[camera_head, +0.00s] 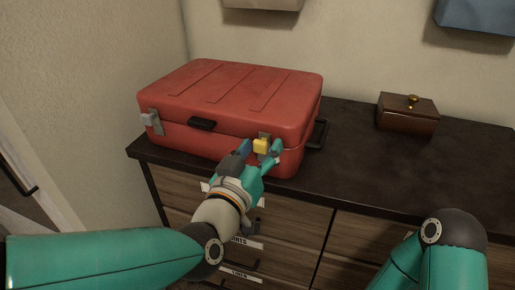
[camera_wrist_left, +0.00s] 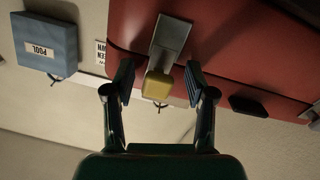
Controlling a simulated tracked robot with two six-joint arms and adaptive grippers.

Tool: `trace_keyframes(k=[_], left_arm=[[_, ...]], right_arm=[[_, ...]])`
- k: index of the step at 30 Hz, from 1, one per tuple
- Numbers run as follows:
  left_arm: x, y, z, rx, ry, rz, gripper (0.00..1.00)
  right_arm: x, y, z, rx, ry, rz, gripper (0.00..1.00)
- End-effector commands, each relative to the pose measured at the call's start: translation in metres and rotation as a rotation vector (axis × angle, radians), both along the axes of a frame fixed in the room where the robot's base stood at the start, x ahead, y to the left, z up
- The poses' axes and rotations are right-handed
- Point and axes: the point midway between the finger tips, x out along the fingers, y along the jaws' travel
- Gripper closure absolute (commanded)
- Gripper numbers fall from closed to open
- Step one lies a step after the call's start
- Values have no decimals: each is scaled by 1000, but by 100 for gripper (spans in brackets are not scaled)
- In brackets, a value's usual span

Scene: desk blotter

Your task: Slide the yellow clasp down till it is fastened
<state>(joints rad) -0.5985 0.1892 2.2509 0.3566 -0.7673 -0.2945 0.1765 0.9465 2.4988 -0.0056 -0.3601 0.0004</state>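The yellow clasp (camera_head: 260,146) sits on a grey metal plate at the front of the red suitcase (camera_head: 240,85), near its right corner. My left gripper (camera_head: 262,151) is at the clasp, with a finger on either side of it. In the left wrist view, the yellow clasp (camera_wrist_left: 157,86) lies between the two open fingertips of my left gripper (camera_wrist_left: 159,80), with a visible gap on each side. The suitcase lid is down. My right gripper is out of view; only part of my right arm shows at the lower right.
The suitcase stands on a dark dresser top (camera_head: 350,145). A grey latch (camera_head: 149,120) is at its left front, and a black handle (camera_head: 201,124) lies between the latches. A brown box (camera_head: 407,114) with a gold knob stands at the right. Labelled drawers are below.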

Motion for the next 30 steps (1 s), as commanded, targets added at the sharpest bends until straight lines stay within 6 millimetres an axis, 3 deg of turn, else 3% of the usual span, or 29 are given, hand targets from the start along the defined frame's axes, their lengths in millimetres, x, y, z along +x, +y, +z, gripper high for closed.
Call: trace_keyframes(k=[8, 21, 30], left_arm=[[-3, 1, 2, -2, -4, -1, 45], [-59, 23, 1, -2, -3, -1, 45], [-69, 27, 0, 0, -1, -1, 45]], right_arm=[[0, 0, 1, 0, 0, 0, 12], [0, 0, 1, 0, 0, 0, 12], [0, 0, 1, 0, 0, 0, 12]])
